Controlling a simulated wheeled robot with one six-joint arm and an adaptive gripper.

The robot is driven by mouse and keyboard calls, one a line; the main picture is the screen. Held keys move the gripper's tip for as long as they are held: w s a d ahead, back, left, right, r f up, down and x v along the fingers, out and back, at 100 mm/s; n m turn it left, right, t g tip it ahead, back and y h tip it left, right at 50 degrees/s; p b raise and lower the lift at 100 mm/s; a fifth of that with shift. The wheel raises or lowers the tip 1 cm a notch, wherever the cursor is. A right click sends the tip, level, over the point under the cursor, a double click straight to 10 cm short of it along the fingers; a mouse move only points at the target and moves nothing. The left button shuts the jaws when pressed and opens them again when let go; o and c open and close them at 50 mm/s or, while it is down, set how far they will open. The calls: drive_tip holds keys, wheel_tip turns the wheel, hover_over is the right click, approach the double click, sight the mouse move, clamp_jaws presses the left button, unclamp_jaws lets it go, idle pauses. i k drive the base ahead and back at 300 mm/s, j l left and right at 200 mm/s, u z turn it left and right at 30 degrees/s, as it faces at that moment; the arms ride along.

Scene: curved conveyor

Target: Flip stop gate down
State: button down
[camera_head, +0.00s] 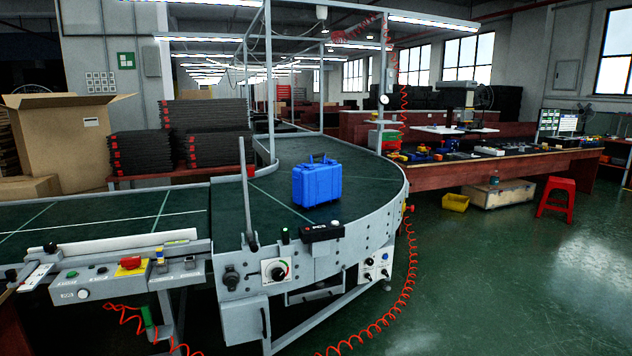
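A thin grey bar (247,195) stands nearly upright at the near edge of the curved conveyor, with a dark pivot at its foot; it looks like the stop gate, in a raised position. The curved conveyor (360,200) has a dark green belt and a grey metal side. A blue case (317,183) with a handle stands on the belt, to the right of the bar and apart from it. My gripper is not in view.
A control panel with a black dial (277,271) and a black box (322,233) sit on the conveyor's near side. A straight conveyor (100,215) joins at left. A red coiled hose (408,290) hangs to the floor. Open green floor (500,290) lies at right.

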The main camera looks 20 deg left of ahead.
sight(254, 246)
drive_tip(key=i+j+z, duration=0.2)
drive_tip(key=i, duration=0.25)
drive_tip(key=i+j+z, duration=0.2)
drive_tip(key=i, duration=0.25)
drive_tip(key=i+j+u, duration=0.1)
drive_tip(key=j+u, duration=0.2)
drive_tip(key=i+j+u, duration=0.15)
drive_tip(key=j+u, duration=0.15)
drive_tip(key=i+j+u, duration=0.25)
drive_tip(key=j+u, duration=0.45)
drive_tip(key=j, duration=0.3)
